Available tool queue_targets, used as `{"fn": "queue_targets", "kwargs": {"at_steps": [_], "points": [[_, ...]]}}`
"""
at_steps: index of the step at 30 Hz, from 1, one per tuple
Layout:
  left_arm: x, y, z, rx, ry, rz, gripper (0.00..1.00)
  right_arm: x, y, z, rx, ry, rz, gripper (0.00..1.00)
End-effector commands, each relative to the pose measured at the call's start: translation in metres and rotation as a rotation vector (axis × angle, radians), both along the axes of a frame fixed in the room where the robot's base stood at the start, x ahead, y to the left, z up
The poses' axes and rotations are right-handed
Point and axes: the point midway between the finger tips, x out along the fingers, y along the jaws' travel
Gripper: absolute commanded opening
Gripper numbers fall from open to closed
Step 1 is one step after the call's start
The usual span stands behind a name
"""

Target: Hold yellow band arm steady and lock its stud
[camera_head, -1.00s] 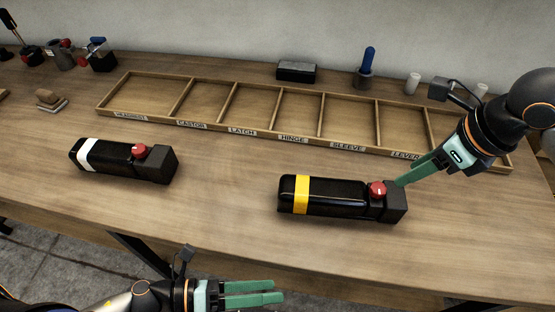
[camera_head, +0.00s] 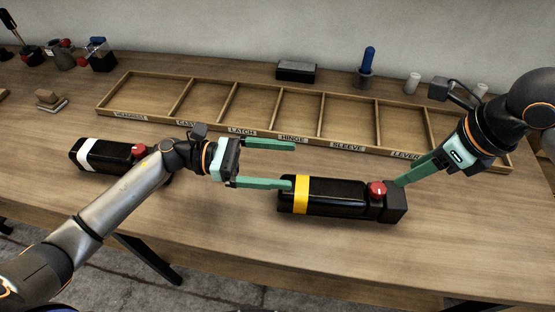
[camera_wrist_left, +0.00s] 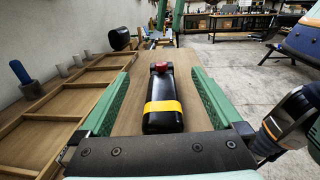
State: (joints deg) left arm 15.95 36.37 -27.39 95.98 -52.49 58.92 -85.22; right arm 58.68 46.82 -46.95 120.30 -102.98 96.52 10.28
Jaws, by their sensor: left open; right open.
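The yellow band arm (camera_head: 335,194) is a black padded bar with a yellow band near its left end and a dark block at its right end. It lies on the table. Its red stud (camera_head: 377,189) stands on top near the block. My left gripper (camera_head: 293,165) is open and empty by the banded end. In the left wrist view the yellow band arm (camera_wrist_left: 160,90) lies ahead, between the spread fingers in the picture. I cannot tell whether a finger touches it. My right gripper (camera_head: 398,178) is at the block, close to the stud; its fingers look close together from here.
A white band arm (camera_head: 100,154) lies at the left, partly behind my left arm. A wooden tray (camera_head: 180,125) with labelled compartments runs along the back. A black box (camera_head: 296,71) and a blue-handled tool (camera_head: 368,62) stand behind it. The table front is clear.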

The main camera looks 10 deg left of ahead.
Motion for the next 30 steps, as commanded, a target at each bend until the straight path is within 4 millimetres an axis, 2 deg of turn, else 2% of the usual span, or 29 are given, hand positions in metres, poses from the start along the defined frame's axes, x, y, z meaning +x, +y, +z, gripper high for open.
{"fn": "queue_targets", "kwargs": {"at_steps": [5,17,18,24,30], "points": [[0.003,0.001,-0.010,0.007,-0.013,-0.006,1.00,0.000,0.000,0.000,0.000,0.000,0.000,0.50],[0.002,-0.001,-0.083,0.004,-0.011,-0.005,1.00,0.000,0.000,0.000,0.000,0.000,0.000,0.50],[0.003,-0.012,-0.079,0.001,-0.016,-0.008,1.00,0.000,0.000,0.000,0.000,0.000,0.000,0.50],[0.006,-0.048,-0.078,0.003,-0.016,-0.007,1.00,0.000,0.000,0.000,0.000,0.000,0.000,0.50],[0.008,-0.068,-0.079,0.005,-0.014,-0.006,1.00,0.000,0.000,0.000,0.000,0.000,0.000,0.50]]}}
